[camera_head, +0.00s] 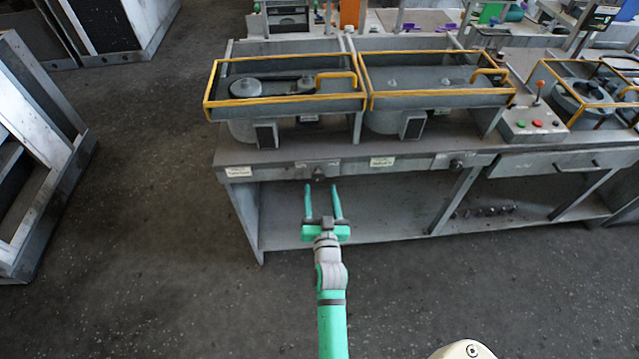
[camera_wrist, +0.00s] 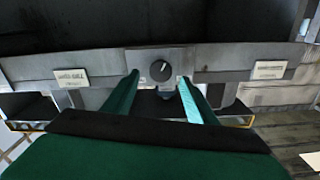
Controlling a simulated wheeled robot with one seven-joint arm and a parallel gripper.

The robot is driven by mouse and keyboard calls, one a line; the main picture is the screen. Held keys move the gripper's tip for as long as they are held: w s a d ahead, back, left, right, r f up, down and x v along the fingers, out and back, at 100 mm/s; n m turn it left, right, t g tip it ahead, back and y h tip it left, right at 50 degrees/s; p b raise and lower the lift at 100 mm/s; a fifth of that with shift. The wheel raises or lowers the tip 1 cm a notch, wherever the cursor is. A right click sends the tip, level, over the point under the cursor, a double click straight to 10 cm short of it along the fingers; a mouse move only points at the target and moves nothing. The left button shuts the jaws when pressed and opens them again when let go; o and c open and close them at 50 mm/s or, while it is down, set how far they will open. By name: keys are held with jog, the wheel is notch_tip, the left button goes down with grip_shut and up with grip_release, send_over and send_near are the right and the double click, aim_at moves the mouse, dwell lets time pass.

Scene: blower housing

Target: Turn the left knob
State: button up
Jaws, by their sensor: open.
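The left knob (camera_head: 318,174) is a small dark round knob on the front rail of the grey workbench. In the wrist view the knob (camera_wrist: 160,70) shows a pale pointer mark on a light plate. My gripper (camera_head: 321,188) is open and empty, with its two green fingers pointing at the bench front just below the knob in the head view. In the wrist view my gripper (camera_wrist: 158,79) has one fingertip on each side of the knob, apart from it. The distance left to the knob is hard to tell. The right knob (camera_head: 456,165) sits further right on the same rail.
White labels (camera_head: 239,171) (camera_head: 382,162) flank the left knob. Yellow-railed blower housings (camera_head: 285,98) (camera_head: 435,100) stand on the bench. A control box (camera_head: 533,124) with buttons is at the right. The shelf space under the rail is mostly open; small parts lie at its right.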

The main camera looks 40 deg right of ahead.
aim_at(318, 179)
jog(key=shift+x, duration=2.05)
jog(key=shift+a, duration=0.1)
jog(key=c, duration=1.1)
